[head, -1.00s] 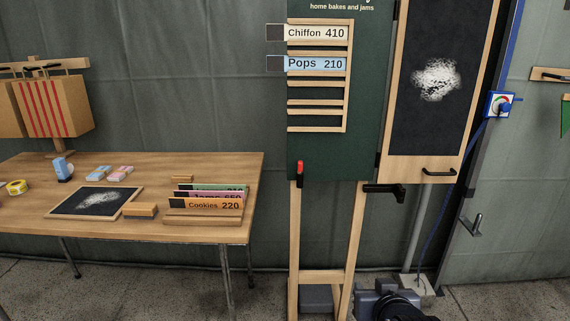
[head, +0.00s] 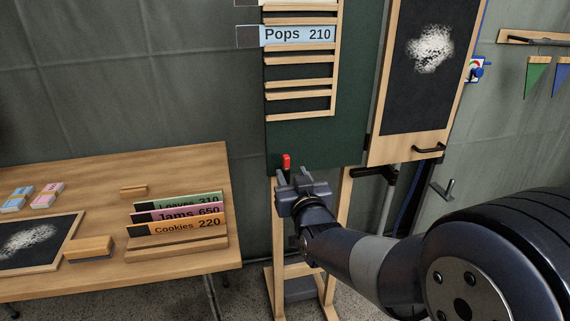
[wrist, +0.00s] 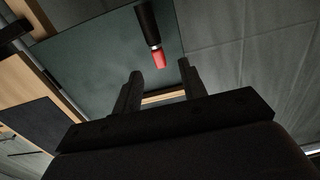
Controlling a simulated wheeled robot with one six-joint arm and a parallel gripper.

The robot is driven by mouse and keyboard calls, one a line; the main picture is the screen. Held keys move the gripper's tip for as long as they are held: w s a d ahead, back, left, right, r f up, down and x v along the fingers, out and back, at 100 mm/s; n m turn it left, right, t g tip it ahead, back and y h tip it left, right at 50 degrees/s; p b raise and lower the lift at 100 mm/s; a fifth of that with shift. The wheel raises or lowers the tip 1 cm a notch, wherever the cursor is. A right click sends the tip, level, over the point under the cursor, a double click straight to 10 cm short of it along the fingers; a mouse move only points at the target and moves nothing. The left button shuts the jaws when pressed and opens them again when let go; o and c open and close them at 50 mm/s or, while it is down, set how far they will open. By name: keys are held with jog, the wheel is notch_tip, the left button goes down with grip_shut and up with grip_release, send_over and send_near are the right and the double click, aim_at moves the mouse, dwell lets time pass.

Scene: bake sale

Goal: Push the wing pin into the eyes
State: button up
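A black rod with a red end (head: 286,161) sits at the lower left corner of the dark green board (head: 315,145). It may be the wing pin, but I cannot tell for sure. In the wrist view the red end (wrist: 159,59) lies just beyond my fingertips, apart from them. My gripper (head: 292,180) is open and empty, just below and in front of the red end; its two spread fingers also show in the wrist view (wrist: 160,82). The hinged chalkboard wing (head: 400,110) is right of the board. A black bracket (head: 372,173) is under the wing's lower left corner. I cannot make out the eyes.
Wooden easel legs (head: 279,235) are behind my gripper. A metal hook (head: 440,190) is on the right.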

aim_at(287, 162)
jog(key=shift+r+x, duration=0.1)
jog(key=shift+x, duration=1.25)
jog(key=shift+r+x, duration=0.15)
jog(key=shift+x, duration=1.25)
grip_shut()
